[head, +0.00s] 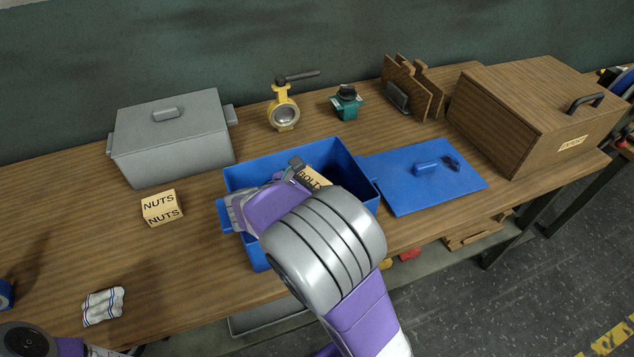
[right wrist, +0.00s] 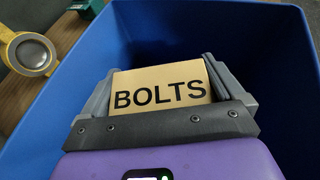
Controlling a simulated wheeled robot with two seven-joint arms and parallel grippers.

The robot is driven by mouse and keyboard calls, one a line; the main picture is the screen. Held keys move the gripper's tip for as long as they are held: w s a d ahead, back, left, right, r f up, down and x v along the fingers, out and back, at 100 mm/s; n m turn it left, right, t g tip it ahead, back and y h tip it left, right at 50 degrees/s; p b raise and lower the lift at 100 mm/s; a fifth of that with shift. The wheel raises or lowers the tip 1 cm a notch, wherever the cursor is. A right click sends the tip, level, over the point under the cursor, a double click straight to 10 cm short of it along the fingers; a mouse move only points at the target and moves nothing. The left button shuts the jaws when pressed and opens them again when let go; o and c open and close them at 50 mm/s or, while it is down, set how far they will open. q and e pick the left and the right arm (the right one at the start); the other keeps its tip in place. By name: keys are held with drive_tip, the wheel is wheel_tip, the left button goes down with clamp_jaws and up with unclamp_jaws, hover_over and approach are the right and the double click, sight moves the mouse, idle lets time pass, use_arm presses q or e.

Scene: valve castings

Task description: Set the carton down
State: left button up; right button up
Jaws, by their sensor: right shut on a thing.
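The tan BOLTS carton (head: 314,178) is between the fingers of my right gripper (head: 298,172), which is shut on it. In the right wrist view the carton (right wrist: 162,88) has its lettered face toward the camera, with a grey finger on each side. The open blue bin (head: 345,155) surrounds carton and gripper; its blue walls (right wrist: 255,35) rise around them. My arm hides part of the bin, and whether the carton touches the bin's floor cannot be told.
A blue lid (head: 425,190) lies right of the bin. A NUTS carton (head: 161,207) and a grey lidded box (head: 172,138) stand left. A yellow valve (head: 283,108), green valve (head: 347,106) and wooden box (head: 505,115) stand behind. A cloth (head: 103,306) lies front left.

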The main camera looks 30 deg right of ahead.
drive_tip(key=shift+f, duration=0.5)
drive_tip(key=shift+f, duration=0.1)
drive_tip(key=o, duration=0.9)
drive_tip(key=shift+o, duration=0.2)
drive_tip(key=shift+r, duration=0.3)
drive_tip(key=p+v, duration=0.4)
drive_tip(key=v, duration=0.8)
drive_tip(key=shift+r, duration=0.35)
